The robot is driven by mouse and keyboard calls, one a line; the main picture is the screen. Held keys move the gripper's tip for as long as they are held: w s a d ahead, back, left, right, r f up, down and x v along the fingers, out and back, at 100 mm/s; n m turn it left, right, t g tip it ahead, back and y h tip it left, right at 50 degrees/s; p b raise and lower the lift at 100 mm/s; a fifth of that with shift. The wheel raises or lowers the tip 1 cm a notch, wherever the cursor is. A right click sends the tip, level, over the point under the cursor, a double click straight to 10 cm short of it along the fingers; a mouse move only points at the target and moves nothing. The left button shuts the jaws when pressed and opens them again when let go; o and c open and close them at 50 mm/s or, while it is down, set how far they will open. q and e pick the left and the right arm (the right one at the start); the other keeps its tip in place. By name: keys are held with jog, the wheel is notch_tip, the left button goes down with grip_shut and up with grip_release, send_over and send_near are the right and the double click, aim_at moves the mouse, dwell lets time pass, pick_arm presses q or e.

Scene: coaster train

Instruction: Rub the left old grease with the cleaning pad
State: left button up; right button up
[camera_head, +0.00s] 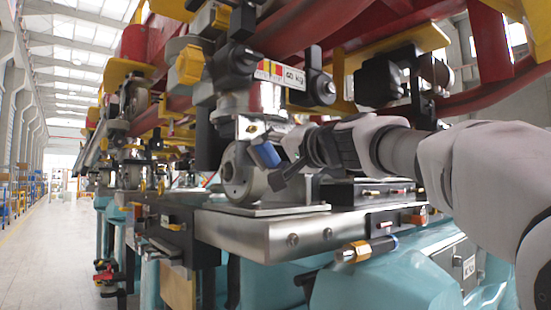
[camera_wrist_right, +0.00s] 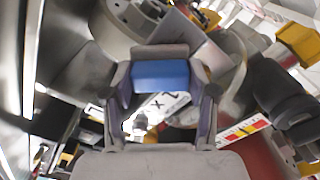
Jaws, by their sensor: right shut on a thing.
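My right gripper (camera_head: 279,164) comes in from the right and is shut on a blue cleaning pad (camera_head: 265,154). In the right wrist view the blue pad (camera_wrist_right: 160,75) sits between the two fingers of the gripper (camera_wrist_right: 160,90). The pad is close to a round grey metal housing (camera_head: 240,172) on a steel plate; I cannot tell whether they touch. I cannot make out a grease patch in either view. My left gripper is not in view.
A steel plate edge (camera_head: 265,232) lies below the gripper. A label plate (camera_head: 280,74) and a black block (camera_head: 318,88) hang close above. A brass-ended fitting (camera_head: 355,251) sticks out below. The aisle floor (camera_head: 50,240) at left is clear.

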aim_at(239, 152)
jog(key=shift+s+a+r, duration=0.1)
jog(key=shift+s+a, duration=0.45)
jog(key=shift+a, duration=0.35)
jog(key=shift+s+a+b, duration=0.5)
jog(key=shift+s+a, duration=0.1)
jog(key=shift+a, duration=0.2)
jog(key=shift+s+a, duration=0.2)
jog(key=shift+a, duration=0.1)
jog(key=shift+s+d+b, duration=0.1)
jog(key=shift+b, duration=0.2)
jog(key=b+v, duration=0.3)
jog(key=v, duration=0.2)
jog(key=shift+s+d, duration=0.15)
jog(key=shift+s, duration=0.05)
